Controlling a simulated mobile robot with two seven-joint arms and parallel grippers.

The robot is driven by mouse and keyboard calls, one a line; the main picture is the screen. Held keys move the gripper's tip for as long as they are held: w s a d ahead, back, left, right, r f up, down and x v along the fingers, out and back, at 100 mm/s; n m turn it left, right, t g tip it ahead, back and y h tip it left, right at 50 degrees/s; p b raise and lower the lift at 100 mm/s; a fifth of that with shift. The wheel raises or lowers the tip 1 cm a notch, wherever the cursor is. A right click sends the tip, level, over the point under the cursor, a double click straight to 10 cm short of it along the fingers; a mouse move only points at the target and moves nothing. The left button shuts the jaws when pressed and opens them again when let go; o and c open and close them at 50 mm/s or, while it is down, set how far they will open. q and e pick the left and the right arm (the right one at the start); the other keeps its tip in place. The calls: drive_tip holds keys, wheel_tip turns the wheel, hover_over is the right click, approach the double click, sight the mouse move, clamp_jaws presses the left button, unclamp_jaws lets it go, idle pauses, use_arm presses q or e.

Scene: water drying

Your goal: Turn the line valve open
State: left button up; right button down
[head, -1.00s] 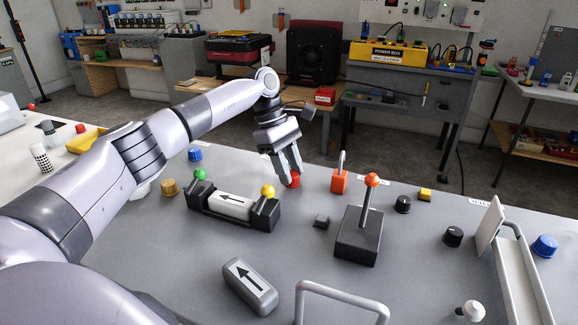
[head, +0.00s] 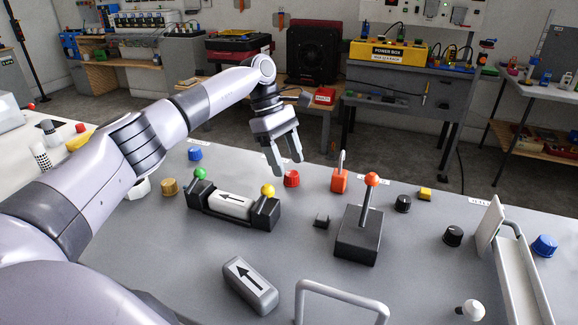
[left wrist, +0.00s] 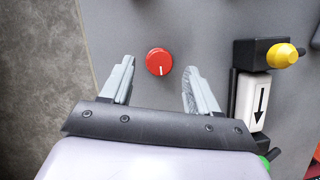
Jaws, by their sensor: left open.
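A round red knob (head: 291,179) stands on the grey bench top near its far edge; I cannot read a label naming it as the line valve. In the left wrist view the red knob (left wrist: 159,62) has a white line pointing toward the bottom of the picture. My left gripper (head: 288,166) is open and empty just above and beside the knob, apart from it. In the left wrist view its two fingers appear on either side of the knob. My right gripper is not in view.
An orange lockout-like piece (head: 339,180) and a red-topped lever (head: 371,180) stand to the right. A grey arrow block (head: 250,285) lies in front.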

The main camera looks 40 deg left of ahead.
use_arm(q)
drive_tip(key=v, duration=0.4)
drive_tip(key=shift+a+r, duration=0.1)
drive_tip(key=shift+r, duration=0.25)
drive_tip(key=shift+s, duration=0.1)
